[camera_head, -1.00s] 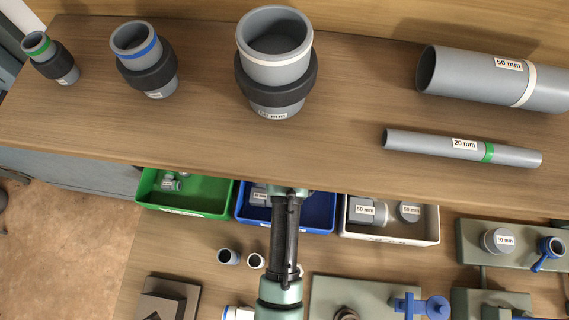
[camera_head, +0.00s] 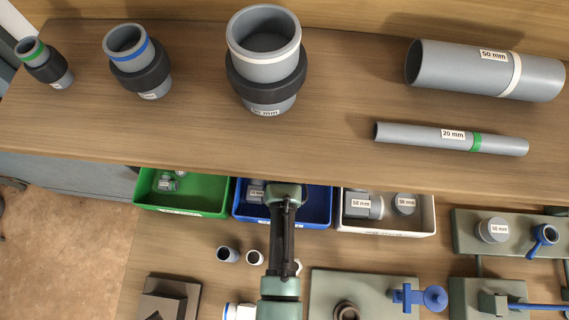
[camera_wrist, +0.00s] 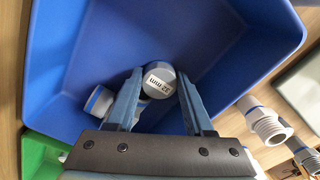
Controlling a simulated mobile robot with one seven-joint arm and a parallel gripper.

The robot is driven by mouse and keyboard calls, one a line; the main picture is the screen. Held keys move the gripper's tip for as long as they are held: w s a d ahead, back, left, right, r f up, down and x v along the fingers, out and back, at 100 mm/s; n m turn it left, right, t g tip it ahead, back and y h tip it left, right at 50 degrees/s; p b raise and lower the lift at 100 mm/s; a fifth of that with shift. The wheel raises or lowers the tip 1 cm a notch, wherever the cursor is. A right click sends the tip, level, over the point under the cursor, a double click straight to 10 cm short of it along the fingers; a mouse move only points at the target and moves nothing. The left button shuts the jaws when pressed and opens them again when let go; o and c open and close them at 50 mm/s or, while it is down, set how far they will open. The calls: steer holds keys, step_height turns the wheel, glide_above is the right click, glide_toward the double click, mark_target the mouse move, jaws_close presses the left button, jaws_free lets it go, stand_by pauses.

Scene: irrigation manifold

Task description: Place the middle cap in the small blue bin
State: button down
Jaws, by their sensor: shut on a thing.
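The small blue bin (camera_head: 316,222) sits under the shelf edge, between a green and a white bin. It fills most of the wrist view (camera_wrist: 225,45). My gripper (camera_wrist: 158,78) is shut on a round grey cap (camera_wrist: 158,73) with a white label that seems to read 32 mm. The cap is seen over the bin's inside; its height above the floor is hard to tell. A grey fitting with a blue ring (camera_wrist: 99,101) lies in the bin beside the left finger. In the head view my arm hides the cap and my fingertips.
The green bin (camera_head: 222,211) and white bin (camera_head: 385,233) hold other fittings. The wooden shelf (camera_head: 330,150) overhangs behind my wrist, carrying large couplings and pipes. Two small fittings (camera_head: 228,254) stand left of my arm, and green plates (camera_head: 365,284) lie to its right.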

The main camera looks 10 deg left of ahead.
steer(key=shift+c, duration=1.4)
jaws_free()
step_height(320, 180, up, 12)
steer(key=shift+r, duration=0.1)
